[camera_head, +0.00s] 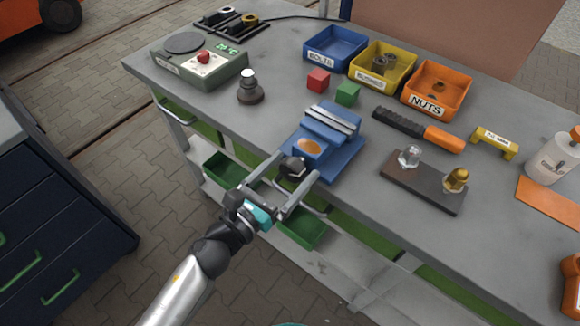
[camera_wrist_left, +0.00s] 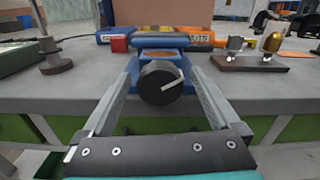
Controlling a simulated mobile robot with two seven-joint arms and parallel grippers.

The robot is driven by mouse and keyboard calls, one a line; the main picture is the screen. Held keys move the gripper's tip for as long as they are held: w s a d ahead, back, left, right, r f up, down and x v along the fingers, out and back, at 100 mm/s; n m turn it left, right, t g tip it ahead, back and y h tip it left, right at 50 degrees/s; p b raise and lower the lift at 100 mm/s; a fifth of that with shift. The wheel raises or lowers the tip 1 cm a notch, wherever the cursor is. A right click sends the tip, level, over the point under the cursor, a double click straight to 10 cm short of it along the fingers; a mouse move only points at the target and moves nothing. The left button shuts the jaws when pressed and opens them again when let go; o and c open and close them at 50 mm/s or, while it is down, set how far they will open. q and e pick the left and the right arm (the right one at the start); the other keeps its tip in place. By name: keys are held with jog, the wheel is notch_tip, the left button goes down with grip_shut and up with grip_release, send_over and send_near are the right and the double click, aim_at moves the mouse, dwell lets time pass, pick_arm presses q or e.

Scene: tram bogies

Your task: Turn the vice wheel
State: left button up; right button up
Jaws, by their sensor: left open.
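The blue vice (camera_head: 332,137) stands at the front edge of the grey workbench, with an orange round patch on its body. Its black wheel (camera_head: 293,168) faces out past the bench edge. In the left wrist view the wheel (camera_wrist_left: 160,83) is a dark disc with a pale line across its face. My left gripper (camera_head: 289,171) is open, with one finger on each side of the wheel. In the wrist view gaps show between the fingers and the wheel. The blue vice body (camera_wrist_left: 160,55) rises behind the wheel. My right gripper is not in view.
A red block (camera_head: 318,80) and a green block (camera_head: 347,93) lie behind the vice. A dark plate (camera_head: 424,184) with two fittings lies to its right. A scale (camera_head: 200,65) stands at the left. Bins (camera_head: 383,66) line the back.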

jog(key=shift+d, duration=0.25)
pick_arm(q)
jog(key=shift+c, duration=0.3)
jog(key=c, duration=1.3)
jog(key=shift+n, duration=0.3)
